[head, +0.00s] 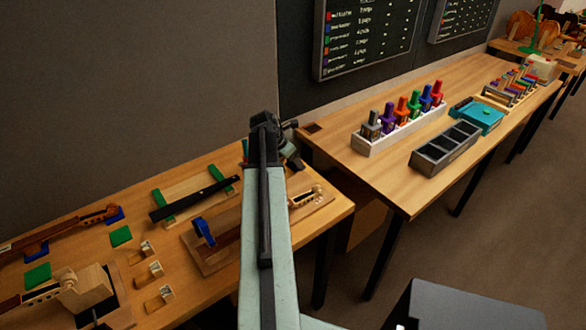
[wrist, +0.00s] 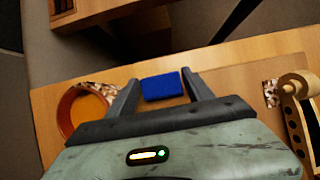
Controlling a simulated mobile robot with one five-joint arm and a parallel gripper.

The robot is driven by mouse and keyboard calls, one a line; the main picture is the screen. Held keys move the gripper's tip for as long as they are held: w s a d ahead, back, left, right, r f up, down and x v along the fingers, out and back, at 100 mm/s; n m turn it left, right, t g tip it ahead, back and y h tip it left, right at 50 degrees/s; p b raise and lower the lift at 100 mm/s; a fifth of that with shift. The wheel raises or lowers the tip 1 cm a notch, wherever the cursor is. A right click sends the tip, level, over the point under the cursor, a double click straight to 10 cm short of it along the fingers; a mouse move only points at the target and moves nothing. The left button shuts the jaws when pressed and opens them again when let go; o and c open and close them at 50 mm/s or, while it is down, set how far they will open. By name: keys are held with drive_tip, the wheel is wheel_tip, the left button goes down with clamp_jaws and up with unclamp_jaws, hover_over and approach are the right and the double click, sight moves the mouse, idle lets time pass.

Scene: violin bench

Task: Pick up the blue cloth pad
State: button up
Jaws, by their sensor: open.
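A flat blue cloth pad (wrist: 163,87) lies on the wooden bench top in the wrist view. It shows between the two dark fingers of my gripper (wrist: 160,77), which are apart with nothing held. The left finger passes close to the pad's left edge and the right finger close to its right edge. I cannot tell how high the fingers are above the bench. In the head view my gripper (head: 288,150) is at the far end of my arm, over the right back part of the near bench. The pad is hidden there behind my arm.
In the wrist view, a round orange-brown dish (wrist: 84,112) stands left of the pad, and a wooden scroll piece (wrist: 298,105) lies at the right. In the head view, a dark bar (head: 190,199) rests on green blocks, and a far bench (head: 400,175) holds a bottle rack (head: 400,129).

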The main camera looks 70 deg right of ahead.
drive_tip(key=c, duration=1)
wheel_tip(320, 180, up, 10)
drive_tip(key=p, duration=1)
drive_tip(key=shift+r, duration=0.1)
drive_tip(key=o, duration=0.6)
drive_tip(key=c, duration=0.5)
drive_tip(key=shift+o, duration=0.2)
